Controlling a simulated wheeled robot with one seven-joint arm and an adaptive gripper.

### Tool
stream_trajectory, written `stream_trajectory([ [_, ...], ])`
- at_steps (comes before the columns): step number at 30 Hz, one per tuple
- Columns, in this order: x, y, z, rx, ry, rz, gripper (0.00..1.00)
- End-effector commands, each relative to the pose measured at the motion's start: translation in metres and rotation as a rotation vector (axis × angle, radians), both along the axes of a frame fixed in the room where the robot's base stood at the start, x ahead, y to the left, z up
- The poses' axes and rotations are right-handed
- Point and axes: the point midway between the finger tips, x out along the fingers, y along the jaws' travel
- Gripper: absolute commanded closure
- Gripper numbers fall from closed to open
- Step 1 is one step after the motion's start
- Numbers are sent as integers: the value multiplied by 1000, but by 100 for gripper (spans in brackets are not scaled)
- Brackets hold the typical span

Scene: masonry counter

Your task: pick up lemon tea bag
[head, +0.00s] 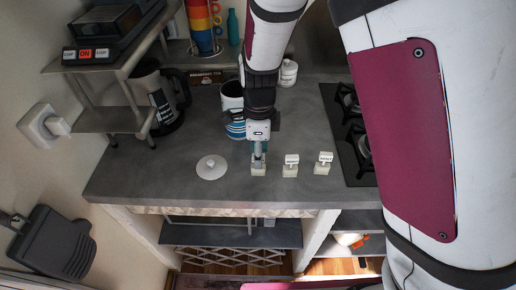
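Three small pale tea bags with white tags stand in a row on the grey counter (205,185) in the head view. The right tea bag (322,168) has a tag that seems to read mint. The middle tea bag (290,171) has a tag too small to read surely. The left tea bag (258,171) is under my gripper (259,160), which covers its tag, so I cannot confirm it is the lemon one. My gripper points down, with its fingertips at the top of this bag. Whether the fingers are closed on it is too small to tell.
A white round lid (211,168) lies left of the bags. Striped mugs (235,129) stand close behind my gripper. The counter's front strip is clear.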

Motion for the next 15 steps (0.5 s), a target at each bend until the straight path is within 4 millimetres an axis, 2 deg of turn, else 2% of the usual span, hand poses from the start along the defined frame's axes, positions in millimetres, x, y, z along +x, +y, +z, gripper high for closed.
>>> stream_trajectory([
  [9,-2,0,-41,-1,3,-1,60],
  [15,-2,1,-51,1,1,0,60],
])
